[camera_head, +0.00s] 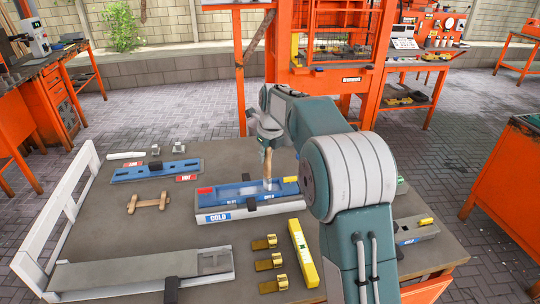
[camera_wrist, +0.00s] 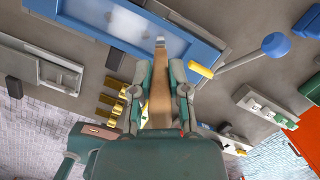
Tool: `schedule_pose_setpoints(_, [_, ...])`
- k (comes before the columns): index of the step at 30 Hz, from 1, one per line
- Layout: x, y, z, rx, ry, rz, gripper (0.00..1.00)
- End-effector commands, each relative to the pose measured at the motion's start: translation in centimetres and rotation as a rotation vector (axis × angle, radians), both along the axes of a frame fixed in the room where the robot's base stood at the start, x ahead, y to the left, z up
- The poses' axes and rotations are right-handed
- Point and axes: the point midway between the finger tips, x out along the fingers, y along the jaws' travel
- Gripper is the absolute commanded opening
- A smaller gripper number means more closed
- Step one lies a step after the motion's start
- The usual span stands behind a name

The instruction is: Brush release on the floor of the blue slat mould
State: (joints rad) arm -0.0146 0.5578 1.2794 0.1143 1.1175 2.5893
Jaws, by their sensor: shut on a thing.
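The blue slat mould (camera_head: 238,196) lies on a pale block marked COLD near the middle of the bench. Its blue rim and pale grey floor cross the top of the wrist view (camera_wrist: 205,48). My gripper (camera_head: 267,139) is above the mould, shut on the wooden handle of a brush (camera_head: 268,164). The brush points down, nearly upright, with its lower end at the mould's floor; contact is hard to tell. In the wrist view the handle (camera_wrist: 160,98) runs between my fingers (camera_wrist: 160,88) and its pale tip overlaps the mould's near edge.
A blue plate (camera_head: 155,171) marked HOT lies behind left. A wooden-handled tool (camera_head: 148,203) lies left of the mould. Several brass clamps (camera_head: 264,243) and a yellow level (camera_head: 303,255) lie in front. A long grey piece (camera_head: 135,271) and a white frame (camera_head: 60,222) border the left.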

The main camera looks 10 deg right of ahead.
Motion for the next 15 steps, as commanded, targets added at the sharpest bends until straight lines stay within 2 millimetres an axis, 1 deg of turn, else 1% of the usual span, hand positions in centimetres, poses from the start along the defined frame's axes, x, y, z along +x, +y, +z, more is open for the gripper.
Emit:
schedule_pose_setpoints(3, [0.0, 0.6, 0.1, 0.0, 0.0, 0.001, 0.0])
schedule_pose_setpoints(10, [0.0, 1.1, 0.1, 0.0, 0.0, 0.0, 0.0])
schedule_pose_setpoints(15, [0.0, 1.9, 0.0, 0.0, 0.0, 0.002, 0.0])
